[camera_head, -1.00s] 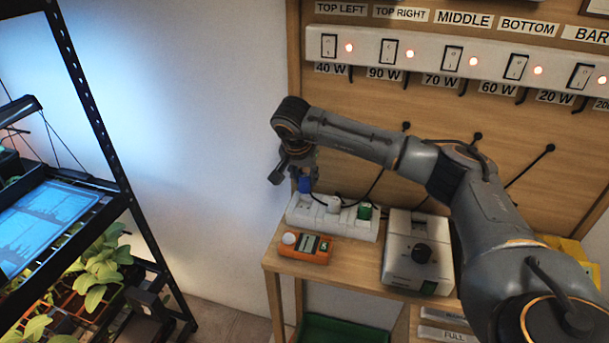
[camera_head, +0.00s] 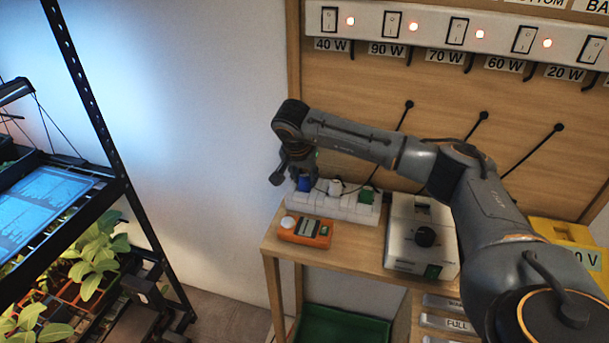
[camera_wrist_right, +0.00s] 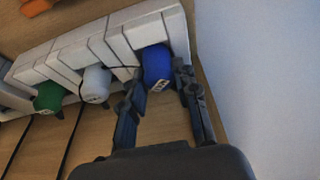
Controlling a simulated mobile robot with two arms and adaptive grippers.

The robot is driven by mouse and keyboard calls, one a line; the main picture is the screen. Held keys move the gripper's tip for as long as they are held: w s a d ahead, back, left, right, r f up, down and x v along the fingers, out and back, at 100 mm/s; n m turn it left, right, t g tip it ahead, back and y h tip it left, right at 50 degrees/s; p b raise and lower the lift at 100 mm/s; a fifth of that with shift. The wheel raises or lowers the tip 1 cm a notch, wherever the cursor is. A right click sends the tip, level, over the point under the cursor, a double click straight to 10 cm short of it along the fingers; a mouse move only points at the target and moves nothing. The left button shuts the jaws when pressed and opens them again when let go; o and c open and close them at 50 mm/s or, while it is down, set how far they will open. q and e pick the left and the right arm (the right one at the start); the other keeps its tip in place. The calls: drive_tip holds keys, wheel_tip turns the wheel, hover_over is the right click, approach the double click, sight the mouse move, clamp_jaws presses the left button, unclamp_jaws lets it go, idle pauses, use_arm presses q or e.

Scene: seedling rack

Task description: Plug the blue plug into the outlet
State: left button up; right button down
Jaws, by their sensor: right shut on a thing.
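The blue plug (camera_head: 304,184) is at the left end of the white power strip (camera_head: 346,208) in the head view. My right gripper (camera_head: 292,177) is shut on it from above. In the wrist view the blue plug (camera_wrist_right: 157,64) is between my right fingertips (camera_wrist_right: 157,80), in line with the strip's end section (camera_wrist_right: 146,32). The plug is right at the strip's face; its prongs are hidden, so I cannot tell how deep it sits. My left gripper is not in view.
A white plug (camera_head: 335,187) and a green plug (camera_head: 366,194) sit in the same strip. An orange meter (camera_head: 305,232) stands in front, and a grey box with a black knob (camera_head: 425,237) stands to the right. Thin cables run up the wooden back panel (camera_head: 460,90).

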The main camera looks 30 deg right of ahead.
drive_tip(key=c, duration=0.9)
unclamp_jaws()
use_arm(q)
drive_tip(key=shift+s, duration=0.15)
use_arm(e)
drive_tip(key=v, duration=1.2)
drive_tip(key=shift+d, duration=0.1)
